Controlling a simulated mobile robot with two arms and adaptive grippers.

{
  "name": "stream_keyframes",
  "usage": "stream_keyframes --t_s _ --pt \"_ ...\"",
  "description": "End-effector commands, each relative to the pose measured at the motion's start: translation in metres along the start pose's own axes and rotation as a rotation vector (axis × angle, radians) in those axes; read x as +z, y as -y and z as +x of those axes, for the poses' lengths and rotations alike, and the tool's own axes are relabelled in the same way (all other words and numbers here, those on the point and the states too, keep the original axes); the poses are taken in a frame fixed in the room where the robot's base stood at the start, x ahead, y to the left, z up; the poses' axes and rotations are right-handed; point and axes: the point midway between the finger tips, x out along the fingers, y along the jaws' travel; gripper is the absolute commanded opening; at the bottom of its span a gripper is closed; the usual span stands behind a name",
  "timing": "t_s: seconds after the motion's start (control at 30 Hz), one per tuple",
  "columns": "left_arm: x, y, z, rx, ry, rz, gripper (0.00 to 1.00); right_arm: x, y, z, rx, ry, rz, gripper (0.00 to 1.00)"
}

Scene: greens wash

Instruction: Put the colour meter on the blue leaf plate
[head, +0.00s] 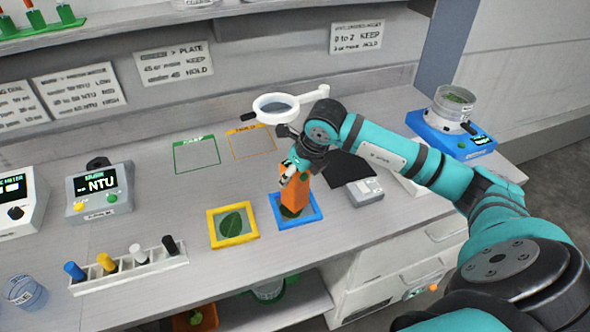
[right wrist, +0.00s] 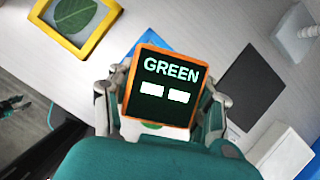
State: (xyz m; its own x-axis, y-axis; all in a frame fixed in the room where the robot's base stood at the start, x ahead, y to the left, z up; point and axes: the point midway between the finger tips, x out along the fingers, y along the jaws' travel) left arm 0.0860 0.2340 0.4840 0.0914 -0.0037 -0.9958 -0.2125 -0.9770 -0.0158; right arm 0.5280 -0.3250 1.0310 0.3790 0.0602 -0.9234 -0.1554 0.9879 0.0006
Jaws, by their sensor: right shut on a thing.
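The colour meter (head: 297,193) is an orange upright block. Its dark screen reads GREEN over two white blocks in the right wrist view (right wrist: 165,88). My right gripper (head: 290,173) is shut on it, with one finger on each side. The meter is over the blue leaf plate (head: 316,217), a blue square frame with a bit of green leaf showing at the meter's foot. I cannot tell whether the meter touches the plate. The plate shows as a blue corner behind the meter in the right wrist view (right wrist: 153,47). My left gripper is not in view.
A yellow leaf plate (head: 251,235) lies just left of the blue one. A ring magnifier (head: 276,107) stands behind. A dark sheet (head: 350,167) and a grey box (head: 366,191) lie to the right. A rack of coloured pens (head: 130,268) and an NTU meter (head: 101,191) are left.

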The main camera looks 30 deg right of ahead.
Motion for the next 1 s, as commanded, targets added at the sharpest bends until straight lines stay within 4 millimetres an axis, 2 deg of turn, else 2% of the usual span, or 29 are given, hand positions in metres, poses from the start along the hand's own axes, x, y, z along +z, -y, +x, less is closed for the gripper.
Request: stream_keyframes --t_s 0.33,0.37,0.53,0.83,0.93,1.0 --pt "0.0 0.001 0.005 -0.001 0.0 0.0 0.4 -0.002 0.0 0.004 0.0 0.002 0.0 0.15" --pt "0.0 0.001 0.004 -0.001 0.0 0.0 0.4 -0.001 0.0 0.004 0.0 0.001 0.0 0.54" --pt "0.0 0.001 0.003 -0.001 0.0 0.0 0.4 -0.001 0.0 0.003 0.0 0.001 0.001 0.74" --pt "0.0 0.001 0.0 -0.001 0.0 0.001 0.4 0.0 0.0 0.001 0.0 0.001 0.001 0.74" --pt "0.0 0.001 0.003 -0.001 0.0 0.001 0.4 0.0 0.001 -0.006 -0.002 0.004 0.001 0.74" --pt "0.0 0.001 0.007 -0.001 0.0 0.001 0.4 0.001 0.001 -0.017 -0.002 0.006 0.0 0.74"
